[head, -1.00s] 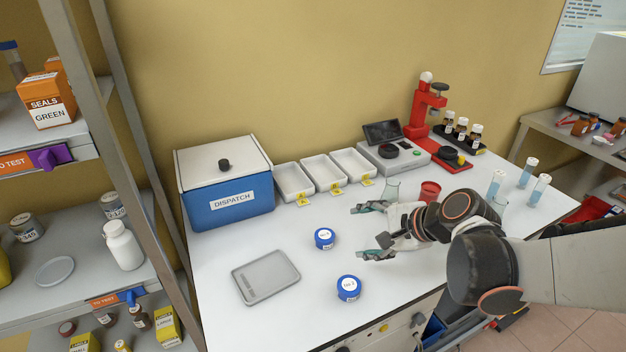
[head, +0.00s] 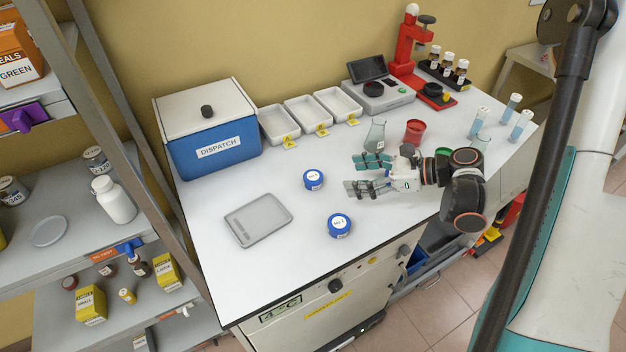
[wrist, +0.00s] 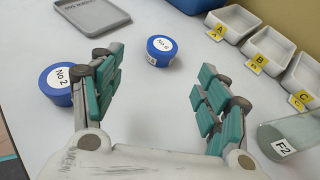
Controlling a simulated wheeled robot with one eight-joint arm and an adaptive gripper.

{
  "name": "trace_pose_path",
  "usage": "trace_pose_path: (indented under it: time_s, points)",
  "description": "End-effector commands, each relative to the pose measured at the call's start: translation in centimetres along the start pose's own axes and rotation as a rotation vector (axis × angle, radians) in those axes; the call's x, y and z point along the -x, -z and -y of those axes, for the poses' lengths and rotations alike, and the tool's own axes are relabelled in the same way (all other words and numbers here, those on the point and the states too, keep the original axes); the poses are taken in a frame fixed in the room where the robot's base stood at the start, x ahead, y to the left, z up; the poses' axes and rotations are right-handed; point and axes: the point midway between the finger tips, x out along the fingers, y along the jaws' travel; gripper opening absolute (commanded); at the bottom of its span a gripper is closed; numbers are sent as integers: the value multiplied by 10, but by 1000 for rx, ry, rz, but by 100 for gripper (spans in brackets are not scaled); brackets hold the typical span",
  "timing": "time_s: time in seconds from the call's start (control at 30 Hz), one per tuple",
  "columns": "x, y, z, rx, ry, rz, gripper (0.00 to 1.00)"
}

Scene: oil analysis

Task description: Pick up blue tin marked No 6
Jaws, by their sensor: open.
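The blue tin marked No 6 (head: 313,179) stands upright on the white bench, its white round label on top; the number reads in the wrist view (wrist: 162,49). A second blue tin, marked No 2 (head: 339,226), stands nearer the bench's front edge and shows at left in the wrist view (wrist: 57,82). My gripper (head: 352,174) is open and empty, to the right of the No 6 tin, fingers pointing left towards it. In the wrist view my gripper (wrist: 160,66) has the No 6 tin ahead, between the finger directions and apart from both fingers.
A grey tray (head: 258,220) lies left of the tins. The blue dispatch box (head: 213,147) and white trays marked A, B and C (head: 306,118) stand behind. A glass beaker (head: 375,136) and red cup (head: 414,131) stand close behind my gripper.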

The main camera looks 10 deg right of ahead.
Motion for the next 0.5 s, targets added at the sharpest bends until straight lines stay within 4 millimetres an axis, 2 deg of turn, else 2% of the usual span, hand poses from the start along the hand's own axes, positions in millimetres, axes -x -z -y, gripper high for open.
trace_pose_path:
  time_s: [0.03, 0.2, 0.33, 0.5]
  points:
    - [-13, 2, -1, 3, -4, 0, 69]
    - [-44, 2, 0, 3, -3, -1, 69]
    - [-58, 2, 0, 3, -1, -2, 69]
    - [-65, 1, 1, 2, 0, -2, 69]
